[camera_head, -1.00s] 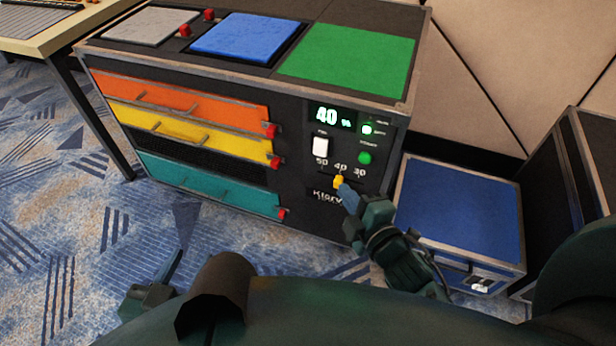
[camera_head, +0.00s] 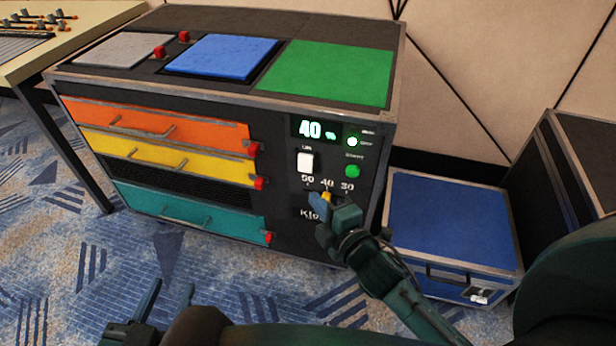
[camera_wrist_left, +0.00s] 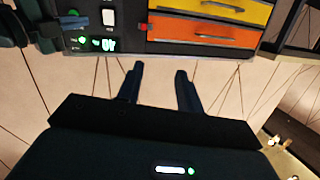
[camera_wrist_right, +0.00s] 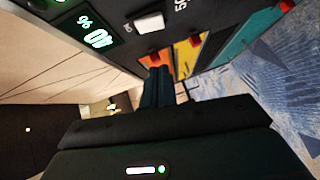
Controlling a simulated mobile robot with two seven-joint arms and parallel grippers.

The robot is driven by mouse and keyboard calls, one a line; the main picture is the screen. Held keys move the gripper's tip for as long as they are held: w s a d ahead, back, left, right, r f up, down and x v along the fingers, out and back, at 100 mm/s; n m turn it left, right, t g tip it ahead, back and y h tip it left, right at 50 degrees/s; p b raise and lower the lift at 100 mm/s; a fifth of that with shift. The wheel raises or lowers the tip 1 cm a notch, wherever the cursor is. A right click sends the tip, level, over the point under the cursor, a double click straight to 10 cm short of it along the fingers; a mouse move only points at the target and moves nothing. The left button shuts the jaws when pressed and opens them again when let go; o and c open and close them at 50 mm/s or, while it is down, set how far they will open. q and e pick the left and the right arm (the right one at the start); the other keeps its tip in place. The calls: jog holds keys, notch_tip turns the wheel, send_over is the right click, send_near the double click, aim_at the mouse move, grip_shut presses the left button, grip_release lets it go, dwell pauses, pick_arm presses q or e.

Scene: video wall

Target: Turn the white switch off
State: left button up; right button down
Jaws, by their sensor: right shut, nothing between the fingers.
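The white switch (camera_head: 305,162) is on the dark front panel of the cabinet, under a lit display reading 40 % (camera_head: 312,130). It also shows in the right wrist view (camera_wrist_right: 149,23) and the left wrist view (camera_wrist_left: 108,17). My right gripper (camera_head: 318,204) is shut and empty, below the switch and in front of the yellow slider knob (camera_head: 326,198); I cannot tell if it touches the panel. In the right wrist view its fingers (camera_wrist_right: 157,72) are together, below the switch. My left gripper (camera_head: 168,296) is open and empty, low in front of the cabinet.
A green button (camera_head: 352,171) and a lit round light (camera_head: 352,141) are right of the switch. Orange (camera_head: 160,124), yellow (camera_head: 165,155) and teal (camera_head: 185,206) drawers are left. A blue-topped case (camera_head: 450,225) stands right of the cabinet. Carpet in front is clear.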

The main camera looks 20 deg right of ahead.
jog(key=b, duration=0.1)
send_near(299, 167)
jog(key=w+a, duration=0.2)
jog(key=a, duration=0.1)
pick_arm(q)
jog(key=shift+d+r+m+t+h+b, duration=0.1)
jog(key=shift+d+m+t+h+b, duration=0.4)
jog(key=shift+t+h+b, duration=0.3)
pick_arm(e)
jog(key=shift+w+d+f, duration=0.15)
jog(key=shift+w+d, duration=0.15)
jog(key=shift+w, duration=0.3)
jog(key=shift+w+d+f, duration=0.1)
jog(key=shift+w+d, duration=0.2)
jog(key=shift+w, duration=0.3)
jog(key=shift+w+d+f, duration=0.15)
jog(key=shift+w+d, duration=0.2)
jog(key=shift+w, duration=0.25)
